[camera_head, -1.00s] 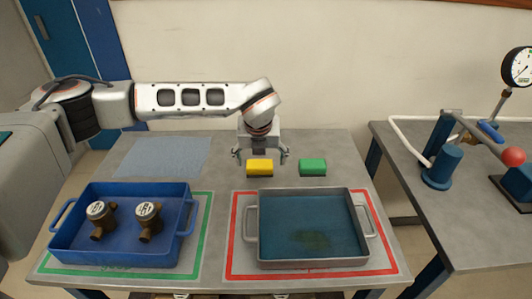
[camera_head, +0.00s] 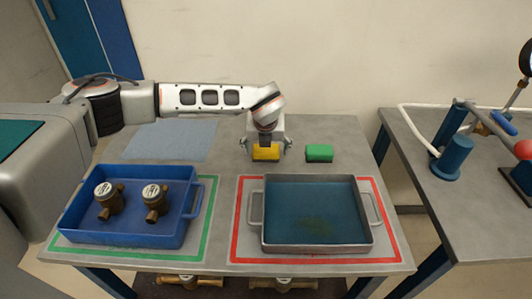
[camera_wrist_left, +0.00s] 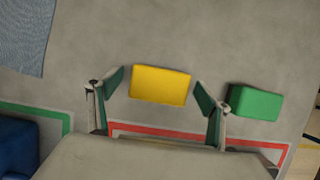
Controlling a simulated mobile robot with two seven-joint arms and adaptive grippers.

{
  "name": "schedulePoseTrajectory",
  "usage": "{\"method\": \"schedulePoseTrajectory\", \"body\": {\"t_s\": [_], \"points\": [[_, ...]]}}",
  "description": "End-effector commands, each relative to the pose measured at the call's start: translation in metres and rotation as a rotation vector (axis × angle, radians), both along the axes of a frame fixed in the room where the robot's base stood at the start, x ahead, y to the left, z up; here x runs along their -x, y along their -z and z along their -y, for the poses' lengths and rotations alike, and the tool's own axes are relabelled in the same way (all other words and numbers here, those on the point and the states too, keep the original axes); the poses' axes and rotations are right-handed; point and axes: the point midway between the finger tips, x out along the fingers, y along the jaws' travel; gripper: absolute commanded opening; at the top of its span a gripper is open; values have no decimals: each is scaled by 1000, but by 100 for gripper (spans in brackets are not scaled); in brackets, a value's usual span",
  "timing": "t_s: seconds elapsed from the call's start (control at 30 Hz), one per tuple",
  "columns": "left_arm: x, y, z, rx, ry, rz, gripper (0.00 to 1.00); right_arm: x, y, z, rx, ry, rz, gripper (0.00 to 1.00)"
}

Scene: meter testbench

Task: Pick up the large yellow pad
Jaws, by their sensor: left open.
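The yellow pad (camera_head: 266,153) lies flat on the grey table behind the grey tray. It also shows in the left wrist view (camera_wrist_left: 160,84), between the two fingers and apart from both. My left gripper (camera_head: 267,153) points down at the pad from above, its fingers spread to either side of it. In the left wrist view the left gripper (camera_wrist_left: 158,100) is open and empty. Its exact height over the table is hard to tell. My right gripper is not in view.
A green pad (camera_head: 319,153) lies close to the right of the yellow one. The grey tray (camera_head: 256,210) stands in a red outline in front. A blue tray (camera_head: 188,215) with two brass meters (camera_head: 156,202) stands front left. A blue-grey cloth (camera_head: 170,140) lies back left.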

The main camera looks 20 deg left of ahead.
Motion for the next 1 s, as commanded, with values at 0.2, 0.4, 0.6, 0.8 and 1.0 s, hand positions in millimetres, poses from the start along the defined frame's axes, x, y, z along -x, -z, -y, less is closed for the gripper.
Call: {"method": "schedulePoseTrajectory", "body": {"t_s": [0.2,0.4,0.6,0.8,1.0], "points": [[0,0,0,0,0,0,55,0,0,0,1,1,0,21],[0,-1,0,0,0,0,37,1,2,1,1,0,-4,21],[0,-1,0,0,0,0,37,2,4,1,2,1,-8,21],[-1,-12,0,0,-1,1,37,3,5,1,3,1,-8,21],[-1,-45,1,2,0,6,37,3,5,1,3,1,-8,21]]}}
